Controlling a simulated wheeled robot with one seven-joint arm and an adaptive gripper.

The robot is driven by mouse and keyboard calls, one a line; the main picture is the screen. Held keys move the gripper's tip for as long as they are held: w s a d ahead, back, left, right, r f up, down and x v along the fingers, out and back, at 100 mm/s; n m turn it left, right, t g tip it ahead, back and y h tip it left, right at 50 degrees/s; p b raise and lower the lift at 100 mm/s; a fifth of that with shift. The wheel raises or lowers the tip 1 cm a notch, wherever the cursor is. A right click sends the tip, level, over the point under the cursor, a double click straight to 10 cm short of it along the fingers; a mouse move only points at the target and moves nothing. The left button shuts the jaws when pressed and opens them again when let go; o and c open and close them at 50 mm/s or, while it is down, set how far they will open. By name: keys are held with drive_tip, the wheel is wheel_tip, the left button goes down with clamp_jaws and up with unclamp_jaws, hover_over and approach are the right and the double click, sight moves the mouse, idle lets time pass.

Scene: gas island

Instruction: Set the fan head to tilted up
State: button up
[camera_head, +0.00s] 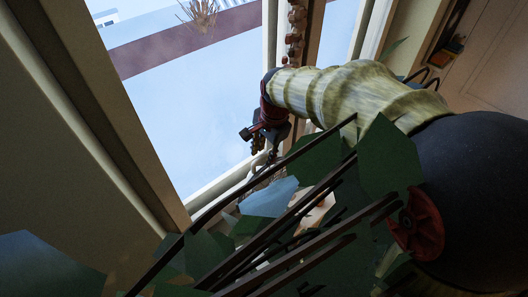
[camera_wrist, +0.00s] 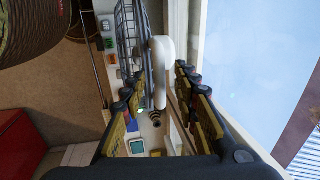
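In the wrist view, the fan's grey wire cage (camera_wrist: 128,32) stands at the top, left of centre, seen nearly edge-on. A white curved part (camera_wrist: 160,68), which looks like the fan's housing or neck, is right beside it. My gripper (camera_wrist: 158,90) is open, its gold-padded fingers spread left and right with the white part between or just beyond the tips. I cannot tell whether either finger touches it. In the head view, my gripper (camera_head: 266,138) is small, near the window's lower edge. The fan cannot be made out clearly there, and its exact tilt is unclear.
A window (camera_head: 185,90) runs close along the fan's side. Dark green leaves and brown stems (camera_head: 265,204) cover the lower middle of the head view. Small items lie below the fan in the wrist view. A red block (camera_wrist: 28,150) and a woven basket-like object (camera_wrist: 30,28) are at left.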

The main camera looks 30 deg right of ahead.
drive_tip(key=shift+f, duration=0.1)
drive_tip(key=shift+c, duration=1)
clamp_jaws()
